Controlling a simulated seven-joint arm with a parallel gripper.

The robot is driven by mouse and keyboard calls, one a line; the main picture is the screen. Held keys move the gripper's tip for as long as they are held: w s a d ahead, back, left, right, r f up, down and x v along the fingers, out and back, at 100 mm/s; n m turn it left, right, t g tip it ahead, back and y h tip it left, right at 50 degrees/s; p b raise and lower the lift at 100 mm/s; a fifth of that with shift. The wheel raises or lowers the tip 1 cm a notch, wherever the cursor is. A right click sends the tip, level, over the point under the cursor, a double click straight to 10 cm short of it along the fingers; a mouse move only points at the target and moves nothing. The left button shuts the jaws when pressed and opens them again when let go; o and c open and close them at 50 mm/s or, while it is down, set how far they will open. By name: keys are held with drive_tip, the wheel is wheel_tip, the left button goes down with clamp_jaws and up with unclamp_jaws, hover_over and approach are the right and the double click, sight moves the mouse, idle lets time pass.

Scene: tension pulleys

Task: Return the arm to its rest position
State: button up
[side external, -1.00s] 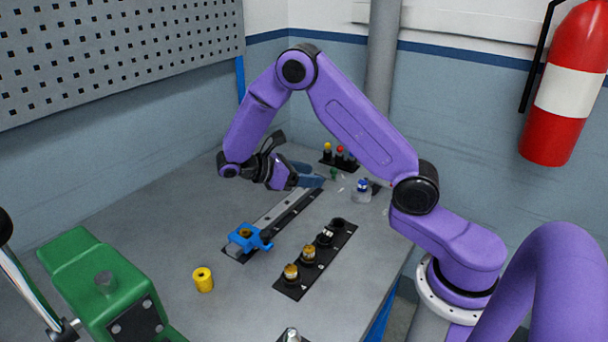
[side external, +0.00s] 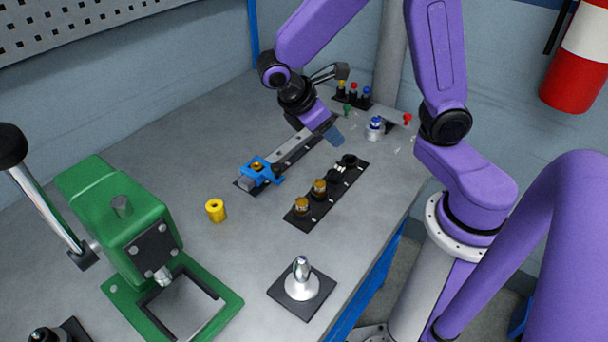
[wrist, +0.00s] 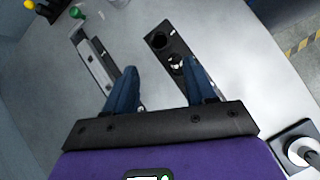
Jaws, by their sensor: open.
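My gripper (side external: 331,131) hangs above the bench between the rail and the black strip in the side view. In the wrist view its two blue fingers (wrist: 160,75) are spread apart with nothing between them. The metal rail (side external: 292,146) carries a blue block (side external: 260,173) with a brass-coloured part at its near end. The rail also shows left of the fingers in the wrist view (wrist: 93,60).
A black strip (side external: 326,192) holds several small parts. A yellow cylinder (side external: 215,210) stands on open bench near a green press (side external: 125,220). A silver post on a plate (side external: 302,280) is at the front. Small coloured pieces (side external: 353,92) stand at the back.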

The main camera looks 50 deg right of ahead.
drive_tip(key=s+a+r+t+y, duration=0.1)
drive_tip(key=s+a+y, duration=0.1)
drive_tip(key=s, duration=0.5)
drive_tip(key=s+a+t+y, duration=0.1)
drive_tip(key=s+a+y, duration=0.1)
drive_tip(key=s+y, duration=0.2)
drive_tip(key=s, duration=0.3)
drive_tip(key=shift+a+r+y, duration=0.3)
drive_tip(key=shift+a+r, duration=0.05)
drive_tip(key=shift+r, duration=0.05)
drive_tip(key=shift+o, duration=0.3)
drive_tip(key=shift+s, duration=0.5)
drive_tip(key=o, duration=0.8)
drive_tip(key=shift+s+a+y, duration=0.1)
drive_tip(key=shift+s+y, duration=0.15)
drive_tip(key=shift+y, duration=0.05)
drive_tip(key=w+d+r+m, duration=0.4)
drive_tip(key=w+d+m, duration=1)
drive_tip(key=w+m, duration=0.15)
drive_tip(key=s+d+r+m, duration=0.1)
drive_tip(key=s+d+m, duration=0.2)
drive_tip(key=d+m, duration=0.55)
drive_tip(key=s+d+r+m, duration=0.2)
drive_tip(key=d+m, duration=0.4)
drive_tip(key=d, duration=0.6)
wheel_tip(320, 180, down, 10)
drive_tip(key=shift+a+r, duration=0.15)
drive_tip(key=shift+r, duration=0.1)
